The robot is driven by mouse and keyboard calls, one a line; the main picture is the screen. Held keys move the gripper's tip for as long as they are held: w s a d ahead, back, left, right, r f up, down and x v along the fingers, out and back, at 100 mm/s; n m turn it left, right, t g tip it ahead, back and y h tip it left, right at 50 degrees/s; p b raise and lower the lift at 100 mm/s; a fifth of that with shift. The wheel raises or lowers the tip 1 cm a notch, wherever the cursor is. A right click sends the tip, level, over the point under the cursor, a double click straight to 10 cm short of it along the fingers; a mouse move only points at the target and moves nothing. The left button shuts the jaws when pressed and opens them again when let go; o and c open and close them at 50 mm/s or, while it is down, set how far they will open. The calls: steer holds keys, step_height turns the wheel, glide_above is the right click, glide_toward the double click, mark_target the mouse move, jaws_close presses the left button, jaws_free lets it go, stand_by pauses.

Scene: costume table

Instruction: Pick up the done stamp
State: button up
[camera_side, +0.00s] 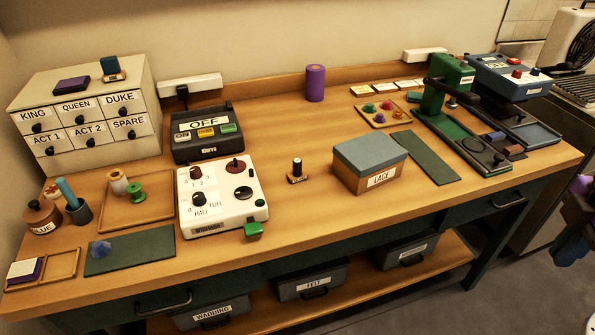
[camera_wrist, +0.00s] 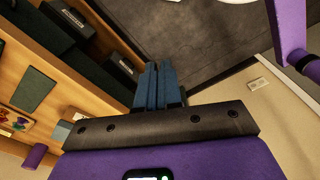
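A small stamp (camera_side: 297,171) with a dark upright handle and a wooden base stands on the table left of the lidded box. The lettering on its base is too small to read. A second stamp-like piece (camera_side: 113,71) with a blue top sits on the drawer cabinet; its label is also unreadable, so I cannot tell which is the done stamp. My gripper (camera_wrist: 158,68) shows its blue fingers side by side, shut and empty. In the side view, part of my gripper hangs at the right edge, beyond the table front and far from both stamps.
A box (camera_side: 369,163) labelled LACE stands close right of the small stamp. A white control box (camera_side: 221,205) with knobs and a grey OFF unit (camera_side: 207,133) stand to its left. A purple cylinder (camera_side: 315,83) stands behind. Bare wood surrounds the small stamp.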

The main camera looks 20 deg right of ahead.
steer(key=o, duration=0.8)
steer(key=shift+o, duration=0.2)
steer(key=w+a+f+n+t+h, duration=0.15)
steer(key=w+a+n, duration=0.25)
steer(key=w+a, duration=0.45)
steer(key=w+a+n+t+h, duration=0.3)
steer(key=w+a+n, duration=0.15)
steer(key=w, duration=0.65)
steer(key=n+t, duration=0.7)
steer(key=n, duration=0.4)
glide_toward(297, 169)
steer(key=shift+m+h, duration=0.35)
steer(key=x, duration=0.9)
steer(key=shift+a+f, duration=0.1)
steer(key=shift+a, duration=0.15)
